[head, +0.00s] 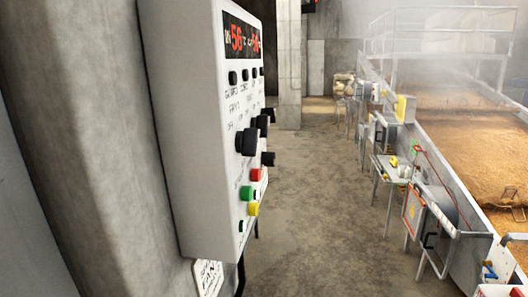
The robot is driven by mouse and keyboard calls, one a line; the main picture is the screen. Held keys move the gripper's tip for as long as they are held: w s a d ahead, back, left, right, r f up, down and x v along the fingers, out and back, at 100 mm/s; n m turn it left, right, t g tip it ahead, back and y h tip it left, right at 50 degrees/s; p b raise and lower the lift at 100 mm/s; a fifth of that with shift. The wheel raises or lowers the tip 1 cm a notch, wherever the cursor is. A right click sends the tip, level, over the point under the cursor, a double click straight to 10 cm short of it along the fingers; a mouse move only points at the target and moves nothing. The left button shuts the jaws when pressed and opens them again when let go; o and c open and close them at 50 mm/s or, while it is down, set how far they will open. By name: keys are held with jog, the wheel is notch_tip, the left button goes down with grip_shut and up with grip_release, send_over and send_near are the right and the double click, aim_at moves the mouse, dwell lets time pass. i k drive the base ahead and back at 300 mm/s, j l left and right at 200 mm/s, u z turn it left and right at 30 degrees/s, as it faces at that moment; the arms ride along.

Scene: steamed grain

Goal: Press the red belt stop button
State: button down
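A light grey control box (181,130) hangs on the concrete at the left, its front seen at a steep angle. A red button (255,174) sits on the lower part of its front, below the black knobs. A green button (246,192) is just below and left of it, and a yellow button (253,209) is lower down. The labels by the buttons are too small to read. My gripper is not in view, so its state and its distance from the red button do not show.
A display with red digits (237,38) tops the box, above several black knobs (247,141). A long metal trough of brown grain (454,130) runs along the right, steaming at the far end. Metal stands (386,165) line its side. The concrete floor (320,210) between is clear.

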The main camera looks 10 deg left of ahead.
aim_at(255, 175)
jog(key=i+j, duration=0.15)
jog(key=i, duration=0.5)
jog(key=i+j, duration=0.1)
jog(key=i, duration=0.5)
